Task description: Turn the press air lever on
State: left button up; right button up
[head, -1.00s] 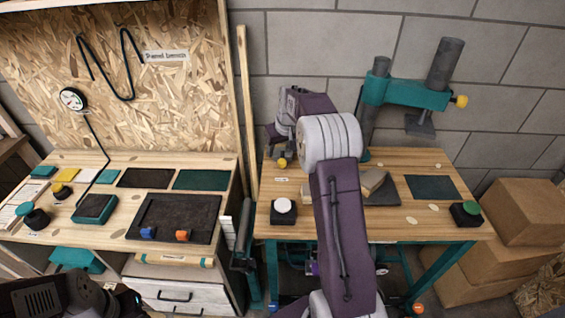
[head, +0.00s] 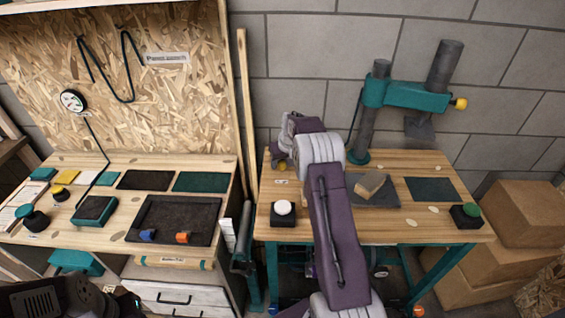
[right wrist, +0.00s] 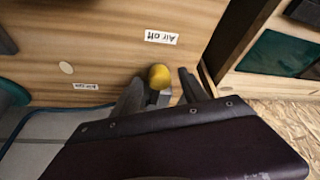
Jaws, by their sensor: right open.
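The air lever's yellow knob (right wrist: 159,77) shows in the right wrist view, between the two dark fingers of my right gripper (right wrist: 163,88). The fingers are open, with a gap visible on the knob's right side; I cannot tell if the left finger touches it. A white "Air off" label (right wrist: 160,37) lies above the knob, and a smaller label (right wrist: 86,86), apparently "Air on", lies to its left. In the head view my right gripper (head: 279,157) is at the right bench's back left corner, mostly covering the knob (head: 282,166). Part of my left arm shows at bottom left; its fingers are unclear.
The right bench (head: 400,232) carries a teal press (head: 405,95), a white button (head: 283,207), a green button (head: 468,212) and a wooden block (head: 369,185) on a dark mat. A left bench (head: 105,238) stands beside it. Cardboard boxes (head: 520,215) stand at right.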

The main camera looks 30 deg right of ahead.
grip_shut()
jog(key=shift+d, duration=0.1)
dwell(1.2)
